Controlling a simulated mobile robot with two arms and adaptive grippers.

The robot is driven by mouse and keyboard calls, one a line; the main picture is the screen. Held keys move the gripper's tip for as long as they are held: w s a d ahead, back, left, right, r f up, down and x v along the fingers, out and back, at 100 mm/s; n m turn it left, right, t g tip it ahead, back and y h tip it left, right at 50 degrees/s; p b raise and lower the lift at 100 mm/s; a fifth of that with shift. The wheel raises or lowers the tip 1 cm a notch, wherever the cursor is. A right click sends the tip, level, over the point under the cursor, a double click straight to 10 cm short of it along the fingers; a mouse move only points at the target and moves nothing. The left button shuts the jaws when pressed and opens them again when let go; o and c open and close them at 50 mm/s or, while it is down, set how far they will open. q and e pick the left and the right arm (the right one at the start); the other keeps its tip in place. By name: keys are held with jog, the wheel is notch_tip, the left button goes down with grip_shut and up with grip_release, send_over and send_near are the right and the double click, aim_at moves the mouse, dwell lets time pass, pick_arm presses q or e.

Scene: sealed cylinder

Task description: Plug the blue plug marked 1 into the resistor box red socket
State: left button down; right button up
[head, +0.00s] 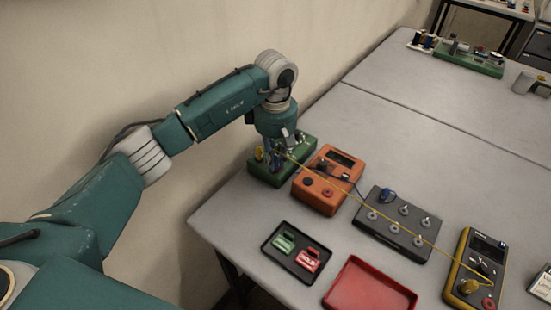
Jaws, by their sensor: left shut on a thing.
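My left gripper (273,150) reaches down over the green box (296,166) at the table's left edge. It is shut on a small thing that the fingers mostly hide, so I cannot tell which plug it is. A small blue plug (388,195) sits at the back of the dark box (420,246), which carries several grey posts. No number mark or box label is readable, so I cannot tell which box is the resistor box. The orange box (322,201) stands between them, with a red round part (328,193) on top. My right gripper is out of view.
A yellow meter (460,262) stands at the right. A yellow cord (425,240) crosses from it over the dark and orange boxes towards my left gripper. A black tray (268,252) with green and red pieces and an empty red tray (352,266) lie in front. The far table is mostly clear.

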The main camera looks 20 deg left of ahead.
pick_arm(q)
jog(key=shift+f, duration=0.1)
jog(key=c, duration=1.6)
grip_release()
